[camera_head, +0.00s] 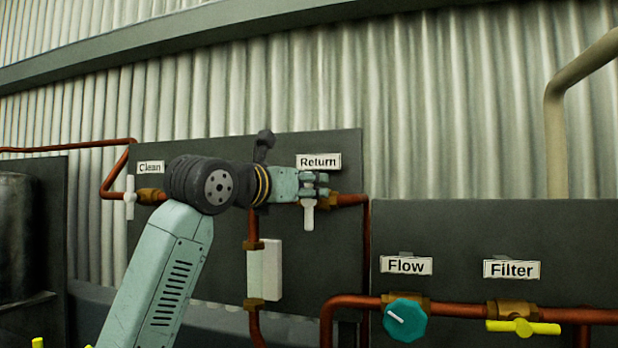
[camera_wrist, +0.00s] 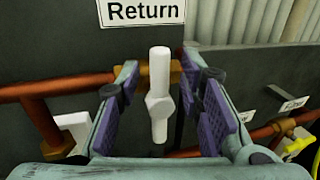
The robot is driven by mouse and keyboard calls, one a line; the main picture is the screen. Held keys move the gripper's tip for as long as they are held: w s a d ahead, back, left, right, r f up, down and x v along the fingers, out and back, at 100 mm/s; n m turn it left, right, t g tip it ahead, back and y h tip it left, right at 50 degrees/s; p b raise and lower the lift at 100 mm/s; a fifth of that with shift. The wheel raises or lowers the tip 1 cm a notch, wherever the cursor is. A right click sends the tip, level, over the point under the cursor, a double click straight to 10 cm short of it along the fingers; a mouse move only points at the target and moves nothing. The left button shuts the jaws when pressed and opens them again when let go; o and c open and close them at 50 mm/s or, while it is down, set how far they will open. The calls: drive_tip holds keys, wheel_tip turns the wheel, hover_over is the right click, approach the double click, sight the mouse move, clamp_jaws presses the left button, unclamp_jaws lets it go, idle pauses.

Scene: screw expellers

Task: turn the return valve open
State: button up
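The return valve has a white handle (camera_wrist: 160,95) that stands upright, across the copper pipe, under the "Return" label (camera_wrist: 142,11). In the head view the handle's lower part (camera_head: 308,217) shows below my gripper (camera_head: 314,187), and its upper part is hidden. In the wrist view my gripper (camera_wrist: 162,78) is open, with one purple-padded finger on each side of the handle. Gaps show between the handle and both pads, so I see no grip on it.
A "Clean" valve handle (camera_head: 130,197) is at the left. A white box (camera_head: 265,270) sits on the pipe below my wrist. The teal flow knob (camera_head: 405,322) and yellow filter handle (camera_head: 523,327) are at the lower right. Copper pipes (camera_head: 352,199) run along the dark panels.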

drive_tip(key=shift+w+d, duration=0.25)
drive_tip(key=shift+w, duration=0.15)
drive_tip(key=shift+c, duration=0.3)
clamp_jaws()
